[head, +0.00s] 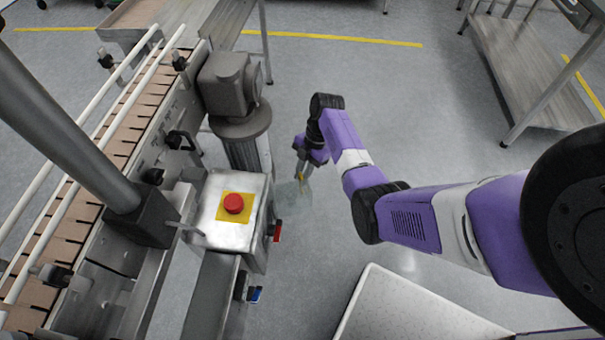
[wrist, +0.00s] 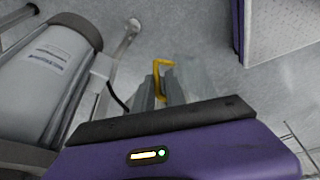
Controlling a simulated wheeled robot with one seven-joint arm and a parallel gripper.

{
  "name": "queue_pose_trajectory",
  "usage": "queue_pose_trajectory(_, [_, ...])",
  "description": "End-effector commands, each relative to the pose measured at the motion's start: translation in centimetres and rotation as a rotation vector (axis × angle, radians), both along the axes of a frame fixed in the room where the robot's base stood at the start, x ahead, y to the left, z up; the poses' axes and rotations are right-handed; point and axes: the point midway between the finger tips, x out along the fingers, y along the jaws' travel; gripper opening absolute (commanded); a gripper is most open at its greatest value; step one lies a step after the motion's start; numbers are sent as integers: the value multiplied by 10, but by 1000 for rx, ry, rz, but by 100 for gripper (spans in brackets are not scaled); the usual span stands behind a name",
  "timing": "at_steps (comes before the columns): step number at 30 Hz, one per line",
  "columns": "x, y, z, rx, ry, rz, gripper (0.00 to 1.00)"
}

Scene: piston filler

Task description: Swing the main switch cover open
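The main switch cover (head: 292,193) is a clear, faintly green panel that is hard to make out. In the head view it stands out to the right of the steel control box (head: 216,226), away from the red switch handle (head: 278,230) on the box's right side. A yellow handle (wrist: 163,66) is on the cover, and the clear panel (wrist: 193,72) shows beside it in the wrist view. My gripper (head: 301,172) points down at the cover. Its fingers (wrist: 159,94) are closed around the yellow handle. The cover's hinge is not clearly visible.
A red emergency button (head: 234,203) on a yellow plate tops the box. A grey motor (head: 229,86) stands behind it, and a conveyor (head: 110,145) runs along the left. A pale speckled top (head: 400,308) is at the front. Floor (head: 360,90) right of the box is clear.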

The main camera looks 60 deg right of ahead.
Motion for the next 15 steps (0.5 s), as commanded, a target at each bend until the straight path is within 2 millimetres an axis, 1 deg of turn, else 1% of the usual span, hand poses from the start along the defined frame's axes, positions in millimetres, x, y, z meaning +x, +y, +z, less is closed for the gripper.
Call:
queue_pose_trajectory(1, [2,12,1,24,3,18,24])
queue_pose_trajectory(2, [2,12,1,24,3,18,30])
queue_pose_trajectory(3, [2,12,0,24,4,18,30])
queue_pose_trajectory(11, [1,12,0,25,3,18,30])
queue_pose_trajectory(15, [1,8,8,22,2,16,30])
